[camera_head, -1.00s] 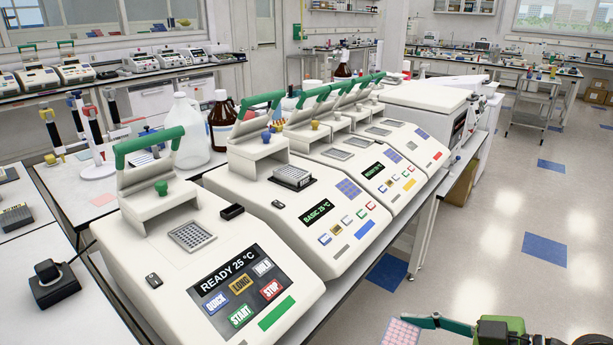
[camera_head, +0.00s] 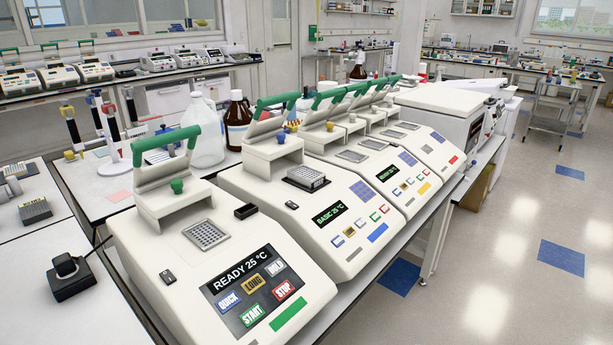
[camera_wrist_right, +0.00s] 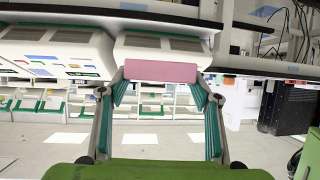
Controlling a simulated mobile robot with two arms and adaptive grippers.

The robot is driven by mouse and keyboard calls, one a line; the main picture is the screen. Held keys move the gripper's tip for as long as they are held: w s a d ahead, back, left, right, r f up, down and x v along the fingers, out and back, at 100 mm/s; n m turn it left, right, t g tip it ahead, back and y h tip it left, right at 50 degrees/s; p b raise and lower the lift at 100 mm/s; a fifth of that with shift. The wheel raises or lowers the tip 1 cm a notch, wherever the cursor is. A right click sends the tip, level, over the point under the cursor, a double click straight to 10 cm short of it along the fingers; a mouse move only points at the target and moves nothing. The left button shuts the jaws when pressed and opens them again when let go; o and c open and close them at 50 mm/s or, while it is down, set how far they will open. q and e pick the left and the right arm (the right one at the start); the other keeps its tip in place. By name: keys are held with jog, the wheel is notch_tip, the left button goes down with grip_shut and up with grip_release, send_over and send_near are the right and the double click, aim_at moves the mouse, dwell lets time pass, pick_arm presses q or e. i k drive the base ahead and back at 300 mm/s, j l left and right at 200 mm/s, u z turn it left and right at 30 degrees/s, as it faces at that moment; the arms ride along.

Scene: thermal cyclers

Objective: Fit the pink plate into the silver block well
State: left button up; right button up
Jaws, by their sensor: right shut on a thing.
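The pink plate (camera_wrist_right: 160,71) shows edge-on in the right wrist view. My right gripper (camera_wrist_right: 160,86) is shut on it, one finger at each end. The silver block well (camera_head: 209,235) is a small grid of holes in the top of the nearest thermal cycler (camera_head: 150,265), whose lid with a green handle (camera_head: 166,146) stands raised. No plate covers this well. The right gripper and the plate are outside the head view, so their distance to the well cannot be told. My left gripper is in neither view.
A second cycler (camera_head: 270,185) beside it carries a dark-rimmed block (camera_head: 307,178); more cyclers line the bench behind. A small black box (camera_head: 246,211) sits between the first two. A black device (camera_head: 70,275) stands at left. The floor aisle (camera_head: 490,270) at right is clear.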

aim_at(305, 174)
jog(key=i+l, duration=0.2)
jog(key=l, duration=0.15)
jog(key=i+l, duration=0.2)
jog(key=l, duration=0.2)
jog(key=i+l, duration=0.2)
jog(key=l, duration=0.15)
jog(key=i+l, duration=0.45)
jog(key=l, duration=0.3)
jog(key=i+l, duration=0.2)
jog(key=l, duration=0.15)
jog(key=i+l, duration=0.2)
jog(key=l, duration=0.15)
jog(key=i+l, duration=0.2)
jog(key=l, duration=0.2)
jog(key=l+u, duration=0.1)
jog(key=u, duration=0.3)
jog(key=i+l+u, duration=0.1)
jog(key=u, duration=0.3)
jog(key=l+u, duration=0.1)
jog(key=u, duration=0.3)
jog(key=l+u, duration=0.1)
jog(key=u, duration=0.3)
